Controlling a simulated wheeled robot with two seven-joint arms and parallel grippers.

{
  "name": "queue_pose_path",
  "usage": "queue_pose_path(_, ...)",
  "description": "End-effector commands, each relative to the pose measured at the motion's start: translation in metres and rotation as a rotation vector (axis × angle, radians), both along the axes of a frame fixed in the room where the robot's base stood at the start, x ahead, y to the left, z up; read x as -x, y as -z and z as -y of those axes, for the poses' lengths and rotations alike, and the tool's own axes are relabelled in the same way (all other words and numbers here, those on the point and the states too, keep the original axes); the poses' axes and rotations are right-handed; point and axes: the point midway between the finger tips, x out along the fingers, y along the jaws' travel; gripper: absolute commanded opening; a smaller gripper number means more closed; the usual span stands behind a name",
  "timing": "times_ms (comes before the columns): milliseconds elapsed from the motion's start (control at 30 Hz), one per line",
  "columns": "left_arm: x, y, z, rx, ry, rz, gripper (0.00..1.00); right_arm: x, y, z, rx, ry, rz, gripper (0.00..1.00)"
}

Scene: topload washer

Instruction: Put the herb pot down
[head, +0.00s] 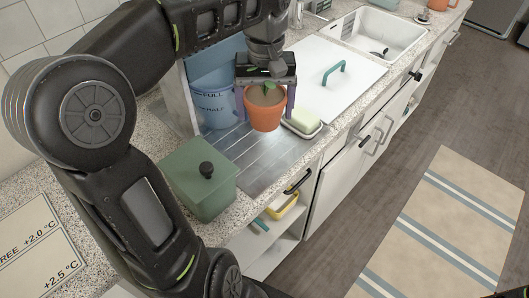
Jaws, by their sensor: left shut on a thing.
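The herb pot (265,112) is an orange terracotta pot with dark soil and a small green leaf. It is upright on or just above the grey ridged metal drainboard (239,153); I cannot tell if its base touches. My left gripper (265,97) points down from above, shut on the pot with one finger at each side. My right gripper is not in view.
A blue bucket marked FULL and HALF (213,98) stands left of the pot. A soap dish with a pale bar (302,121) is close at its right. A green lidded box (198,179) is in front. A white lid with a teal handle (333,77) lies behind right.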

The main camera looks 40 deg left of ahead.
Motion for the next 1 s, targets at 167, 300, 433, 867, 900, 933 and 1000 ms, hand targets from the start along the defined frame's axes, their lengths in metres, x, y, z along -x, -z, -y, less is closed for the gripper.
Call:
queue_pose_path(167,0.000,0.017,0.000,0.000,0.000,0.001,0.20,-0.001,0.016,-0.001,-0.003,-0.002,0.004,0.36)
queue_pose_path(300,0.000,0.017,0.000,0.000,0.000,0.001,0.20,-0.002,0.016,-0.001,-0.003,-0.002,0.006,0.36)
queue_pose_path(433,0.000,0.016,0.000,0.000,0.000,0.001,0.20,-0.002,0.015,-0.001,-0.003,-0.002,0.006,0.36)
queue_pose_path(867,0.001,0.057,0.000,0.000,-0.001,-0.004,0.20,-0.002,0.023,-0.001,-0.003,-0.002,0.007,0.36)
queue_pose_path(900,0.001,0.064,0.000,0.001,-0.002,-0.004,0.20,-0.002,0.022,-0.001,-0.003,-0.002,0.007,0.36)
queue_pose_path(933,0.001,0.068,0.000,0.001,-0.002,-0.003,0.20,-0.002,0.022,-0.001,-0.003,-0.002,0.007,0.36)
queue_pose_path(1000,0.000,0.076,0.000,0.001,-0.001,-0.002,0.20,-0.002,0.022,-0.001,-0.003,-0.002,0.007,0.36)
